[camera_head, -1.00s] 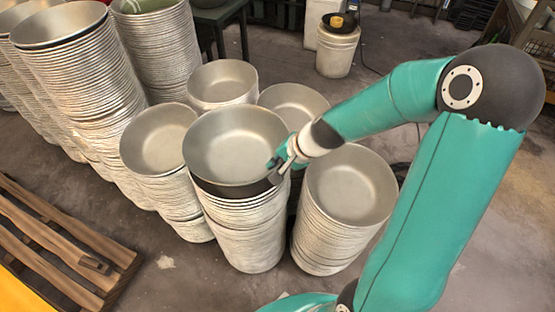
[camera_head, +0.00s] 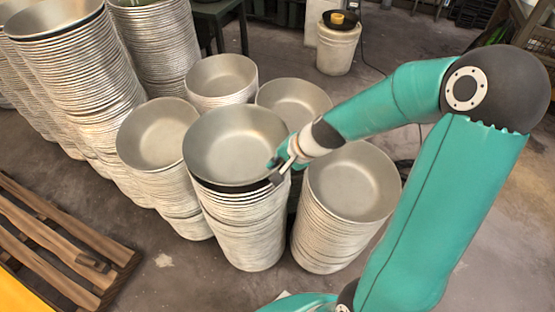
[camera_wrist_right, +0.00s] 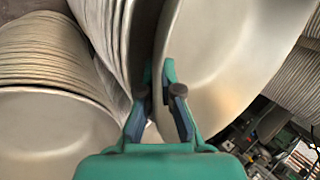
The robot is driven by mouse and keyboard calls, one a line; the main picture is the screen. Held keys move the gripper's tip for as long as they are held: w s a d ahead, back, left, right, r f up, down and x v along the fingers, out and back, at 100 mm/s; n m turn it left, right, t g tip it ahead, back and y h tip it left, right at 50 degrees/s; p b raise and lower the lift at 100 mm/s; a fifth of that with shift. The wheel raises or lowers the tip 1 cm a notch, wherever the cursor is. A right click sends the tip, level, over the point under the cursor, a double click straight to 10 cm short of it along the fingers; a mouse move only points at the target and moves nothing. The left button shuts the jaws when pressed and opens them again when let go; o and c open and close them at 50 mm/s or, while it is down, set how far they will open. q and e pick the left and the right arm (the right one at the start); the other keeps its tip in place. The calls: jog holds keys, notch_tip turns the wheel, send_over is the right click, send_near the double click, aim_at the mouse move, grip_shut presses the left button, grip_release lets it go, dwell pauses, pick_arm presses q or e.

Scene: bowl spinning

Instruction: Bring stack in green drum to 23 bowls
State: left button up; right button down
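A wide metal bowl (camera_head: 235,143) tops the middle stack (camera_head: 245,235). A dark band of its outer wall shows above the pale rims below. My right gripper (camera_head: 279,172) is at this bowl's right rim. In the right wrist view, the bowl (camera_wrist_right: 225,60) lies under the right finger, and the fingers (camera_wrist_right: 158,90) stand apart on either side of its rim, with a gap between them. Other bowl stacks stand close by: one at left (camera_head: 155,140), one at right (camera_head: 350,185), two behind (camera_head: 222,77) (camera_head: 293,100). I cannot make out a green drum. My left gripper is not in view.
Taller bowl stacks (camera_head: 75,75) fill the left side. A wooden pallet (camera_head: 60,245) lies at lower left. A white bucket (camera_head: 338,50) stands behind, with a yellow item (camera_head: 337,19) on top. Bare floor shows in front of the stacks.

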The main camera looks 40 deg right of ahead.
jog(key=c, duration=1.2)
grip_release()
jog(key=shift+s, duration=0.1)
jog(key=shift+c, duration=0.2)
jog(key=shift+a+f, duration=0.1)
jog(key=shift+s, duration=0.1)
jog(key=v, duration=1.2)
jog(key=shift+w, duration=0.2)
